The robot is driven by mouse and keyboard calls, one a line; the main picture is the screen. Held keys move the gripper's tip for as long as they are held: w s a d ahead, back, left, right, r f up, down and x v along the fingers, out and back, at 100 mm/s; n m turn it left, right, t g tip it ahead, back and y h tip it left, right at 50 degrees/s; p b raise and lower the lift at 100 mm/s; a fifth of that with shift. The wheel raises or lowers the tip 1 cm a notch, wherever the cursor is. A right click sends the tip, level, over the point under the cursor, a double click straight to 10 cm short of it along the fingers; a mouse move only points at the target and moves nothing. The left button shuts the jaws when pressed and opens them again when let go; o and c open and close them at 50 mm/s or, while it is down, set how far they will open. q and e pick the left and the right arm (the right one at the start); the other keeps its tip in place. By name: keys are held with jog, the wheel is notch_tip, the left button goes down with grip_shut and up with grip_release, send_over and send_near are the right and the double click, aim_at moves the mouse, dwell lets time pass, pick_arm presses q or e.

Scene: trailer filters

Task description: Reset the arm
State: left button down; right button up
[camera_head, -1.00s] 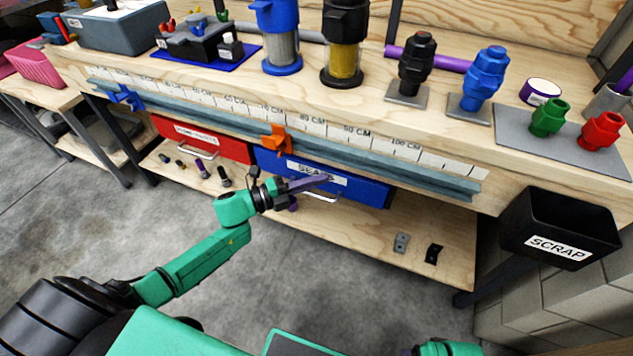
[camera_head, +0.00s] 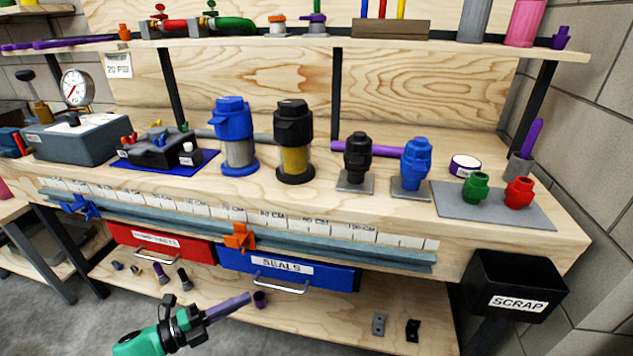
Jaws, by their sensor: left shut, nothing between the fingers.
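My left gripper (camera_head: 244,299) comes in low from the left, in front of the workbench (camera_head: 150,193). Its long purple fingers are shut together with nothing between them and point right and slightly up. The black wrist and a short green piece of my left arm show behind them; the rest of that arm is below the picture. The fingers are below the blue SEALS drawer (camera_head: 340,279) in the picture and appear apart from it. My right gripper is not in view.
The red drawer (camera_head: 190,248) hangs beside the blue one. An orange clamp (camera_head: 240,238) is on the bench's front rail. A black SCRAP bin (camera_head: 515,270) is at right. Filter housings, including a blue one (camera_head: 237,135), stand on top. A lower shelf (camera_head: 330,322) holds small parts.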

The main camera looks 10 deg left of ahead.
pick_arm(q)
jog(key=a+f+n+y, duration=0.3)
jog(key=f+n+y, duration=0.3)
jog(key=f+n, duration=0.2)
jog(key=a+f+n+y, duration=0.3)
jog(key=f+n+y, duration=0.3)
jog(key=f+n, duration=0.25)
jog(key=s+d+f+n+g+y, duration=0.2)
jog(key=s+f+n+g, duration=0.3)
jog(key=s+f, duration=0.25)
jog(key=s+d+f+n+g, duration=0.4)
jog(key=s+d+f+g, duration=0.15)
jog(key=s, duration=0.45)
jog(key=s+a+r+p, duration=0.2)
jog(key=s+r+p, duration=0.2)
jog(key=s+p, duration=0.3)
jog(key=s+a+r+p, duration=0.2)
jog(key=s+p, duration=0.6)
jog(key=p, duration=0.8)
notch_tip(320, 180, up, 3)
jog(key=shift+f+h, duration=0.1)
jog(key=shift+h, duration=0.2)
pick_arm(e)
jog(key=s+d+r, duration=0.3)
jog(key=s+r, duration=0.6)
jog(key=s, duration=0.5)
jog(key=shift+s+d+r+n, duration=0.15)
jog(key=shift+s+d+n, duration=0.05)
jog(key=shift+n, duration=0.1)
